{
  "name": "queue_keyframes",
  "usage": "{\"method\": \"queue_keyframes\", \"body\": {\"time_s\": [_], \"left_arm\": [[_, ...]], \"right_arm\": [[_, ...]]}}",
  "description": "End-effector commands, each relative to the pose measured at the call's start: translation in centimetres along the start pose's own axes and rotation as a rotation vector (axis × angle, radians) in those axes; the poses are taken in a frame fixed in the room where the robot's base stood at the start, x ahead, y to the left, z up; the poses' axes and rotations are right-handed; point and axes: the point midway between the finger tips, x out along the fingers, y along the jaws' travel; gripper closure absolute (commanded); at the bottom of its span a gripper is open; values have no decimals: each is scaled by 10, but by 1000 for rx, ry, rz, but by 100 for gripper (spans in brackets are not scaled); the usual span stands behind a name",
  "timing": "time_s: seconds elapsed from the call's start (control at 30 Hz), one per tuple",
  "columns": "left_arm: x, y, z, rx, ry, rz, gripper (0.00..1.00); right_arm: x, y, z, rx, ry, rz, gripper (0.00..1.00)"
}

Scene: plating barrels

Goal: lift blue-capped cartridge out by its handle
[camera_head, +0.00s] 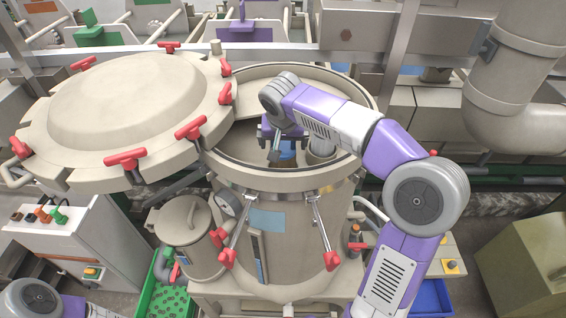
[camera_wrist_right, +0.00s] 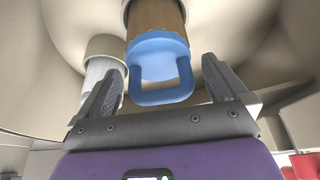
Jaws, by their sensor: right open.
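The blue-capped cartridge (camera_wrist_right: 158,45) has a brown body and a blue cap with a loop handle (camera_wrist_right: 165,97). In the head view, the blue cap (camera_head: 287,151) shows partly inside the open barrel, mostly behind my right gripper (camera_head: 277,148). In the right wrist view, my right gripper (camera_wrist_right: 160,75) is open, with one finger on each side of the cap and handle. A gap shows between each finger and the handle, so they look apart. My left gripper is not in view; only a bit of my left arm shows at the bottom left.
The open barrel (camera_head: 342,170) has a rim around my right arm. Its lid (camera_head: 125,95) with red clamps is swung to the left. A pale cartridge (camera_wrist_right: 104,72) stands close to the blue-capped one. A smaller vessel (camera_head: 185,225) stands left of the barrel.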

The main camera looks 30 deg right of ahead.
Motion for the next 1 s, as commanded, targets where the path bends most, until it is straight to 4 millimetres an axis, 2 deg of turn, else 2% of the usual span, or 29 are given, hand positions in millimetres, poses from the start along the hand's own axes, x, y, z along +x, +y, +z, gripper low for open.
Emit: {"method": "queue_keyframes", "body": {"time_s": [0.1, 0.63, 0.87, 1.0], "left_arm": [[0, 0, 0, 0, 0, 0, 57], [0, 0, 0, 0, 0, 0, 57], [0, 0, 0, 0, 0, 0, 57], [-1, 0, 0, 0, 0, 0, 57]], "right_arm": [[0, 0, 0, 0, 0, 0, 2], [-1, 0, 0, 0, 0, 0, 83], [-2, 0, -1, 0, 2, -1, 83], [-14, -2, -6, -1, 5, -3, 83]]}}
